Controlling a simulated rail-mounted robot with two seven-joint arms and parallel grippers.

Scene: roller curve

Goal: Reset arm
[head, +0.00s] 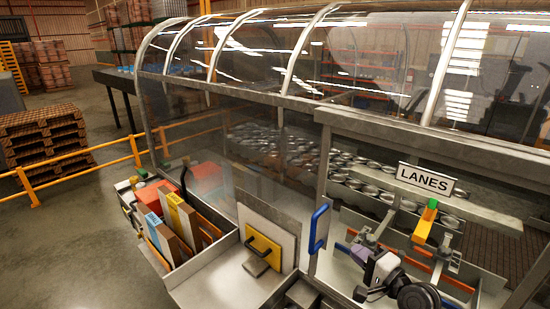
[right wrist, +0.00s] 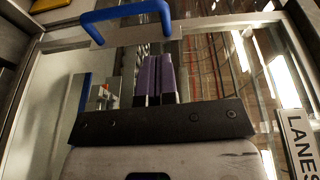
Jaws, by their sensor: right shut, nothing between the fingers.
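My right gripper (head: 358,251) is at the lower right of the head view, in front of the machine's lane section. Its purple fingers are together with nothing between them, as the right wrist view (right wrist: 157,78) also shows. A blue handle (head: 319,228) stands to the left of the gripper in the head view. In the right wrist view the blue handle (right wrist: 126,17) lies beyond the fingertips, apart from them. My left gripper is in neither view.
A LANES sign (head: 426,180) and a green, yellow and orange lever (head: 425,222) are near my right arm. Metal cans (head: 360,188) fill the covered conveyor behind. Floor at left front is clear.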

